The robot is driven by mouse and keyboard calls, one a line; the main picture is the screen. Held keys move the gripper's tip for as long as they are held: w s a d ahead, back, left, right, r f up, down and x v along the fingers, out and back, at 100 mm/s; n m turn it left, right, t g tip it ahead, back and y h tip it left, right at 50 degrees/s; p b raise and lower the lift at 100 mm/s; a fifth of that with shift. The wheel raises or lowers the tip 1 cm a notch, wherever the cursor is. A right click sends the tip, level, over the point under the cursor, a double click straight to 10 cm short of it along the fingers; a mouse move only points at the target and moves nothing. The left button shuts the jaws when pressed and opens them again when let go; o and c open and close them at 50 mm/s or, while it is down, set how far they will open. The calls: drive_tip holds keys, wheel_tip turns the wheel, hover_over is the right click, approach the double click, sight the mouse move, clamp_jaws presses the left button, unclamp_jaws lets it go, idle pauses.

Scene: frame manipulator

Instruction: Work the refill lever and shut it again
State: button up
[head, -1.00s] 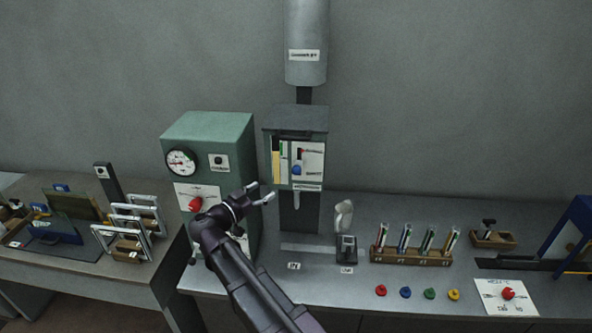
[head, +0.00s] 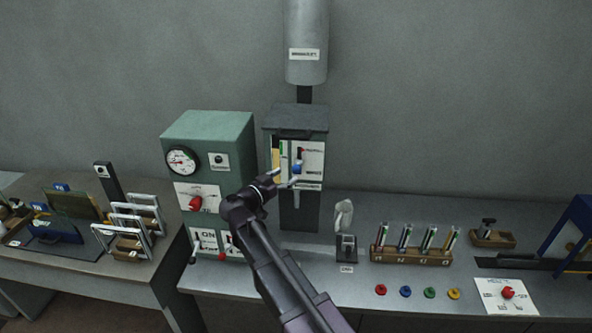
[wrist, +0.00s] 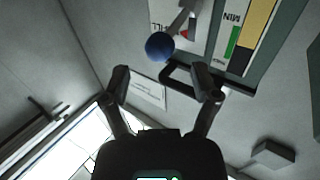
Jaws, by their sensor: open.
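The refill lever, a grey arm with a blue ball knob (head: 297,169), is on the white front panel of the dark grey-green dispenser box (head: 297,118). The knob points down on the panel. In the wrist view the blue knob (wrist: 159,46) is just beyond my fingertips, roughly between their lines, with no clear contact. My gripper (head: 289,180) is open and empty, in front of the panel's lower part. Its two dark fingers (wrist: 160,82) stand apart in the wrist view. The gripper partly covers the panel's lower edge in the head view.
A level gauge strip (wrist: 238,40) with green and yellow bands is beside the lever. A green cabinet (head: 210,135) with a dial and red knob stands left of the dispenser. A tube rack (head: 412,257) and coloured knobs are on the bench at right.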

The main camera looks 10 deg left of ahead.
sight(293, 171)
drive_tip(key=shift+x, duration=2.5)
drive_tip(key=shift+c, duration=0.3)
clamp_jaws()
